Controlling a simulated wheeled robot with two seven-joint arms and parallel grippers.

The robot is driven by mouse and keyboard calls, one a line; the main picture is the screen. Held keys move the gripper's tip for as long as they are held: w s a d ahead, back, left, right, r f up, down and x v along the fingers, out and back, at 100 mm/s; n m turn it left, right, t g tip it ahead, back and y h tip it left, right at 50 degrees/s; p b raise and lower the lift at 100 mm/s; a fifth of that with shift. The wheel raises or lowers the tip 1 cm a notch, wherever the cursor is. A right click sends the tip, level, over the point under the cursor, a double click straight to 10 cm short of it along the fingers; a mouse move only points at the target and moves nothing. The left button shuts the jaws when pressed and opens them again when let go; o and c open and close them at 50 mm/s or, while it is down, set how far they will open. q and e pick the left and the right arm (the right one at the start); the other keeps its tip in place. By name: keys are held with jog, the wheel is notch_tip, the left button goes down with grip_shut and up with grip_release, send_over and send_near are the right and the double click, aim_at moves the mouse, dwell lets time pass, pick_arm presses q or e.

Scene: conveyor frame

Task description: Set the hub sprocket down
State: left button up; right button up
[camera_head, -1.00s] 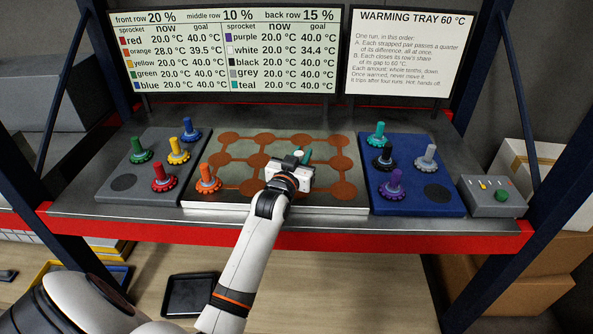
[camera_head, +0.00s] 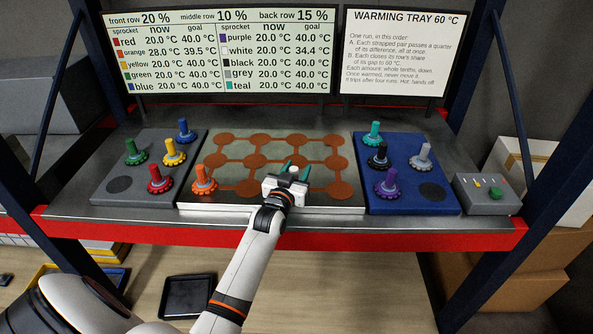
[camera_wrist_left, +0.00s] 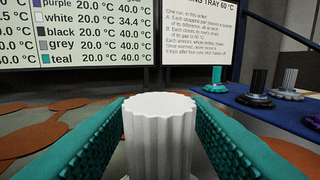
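A white sprocket (camera_wrist_left: 160,140) with a fluted handle stands upright between the teal finger pads of my left gripper (camera_head: 295,170). In the wrist view the pads of my left gripper (camera_wrist_left: 160,135) meet the handle on both sides with no clear gap. The gripper is over the front part of the warming tray (camera_head: 232,203), right of its middle. The sprocket's base is hidden, so I cannot tell whether it touches the tray. An orange sprocket (camera_head: 204,182) stands at the tray's front left disc. My right gripper is not in view.
A grey mat (camera_head: 102,194) at left holds red, yellow, green and blue sprockets. A blue mat (camera_head: 405,205) at right holds teal, black, grey and purple ones. A control box (camera_head: 487,194) stands far right. Two text boards stand behind. Other tray discs look bare.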

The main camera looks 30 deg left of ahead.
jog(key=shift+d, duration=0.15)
pick_arm(q)
jog(key=shift+r, duration=0.2)
jog(key=shift+s+d+f, duration=0.1)
jog(key=shift+s+f, duration=0.05)
jog(key=shift+s, duration=0.2)
jog(key=b+v, duration=0.1)
jog(key=v, duration=0.9)
jog(key=shift+s+d+b, duration=0.1)
jog(key=shift+s+b, duration=0.15)
jog(key=shift+b, duration=0.1)
jog(key=shift+s+d, duration=0.1)
jog(key=shift+s, duration=0.25)
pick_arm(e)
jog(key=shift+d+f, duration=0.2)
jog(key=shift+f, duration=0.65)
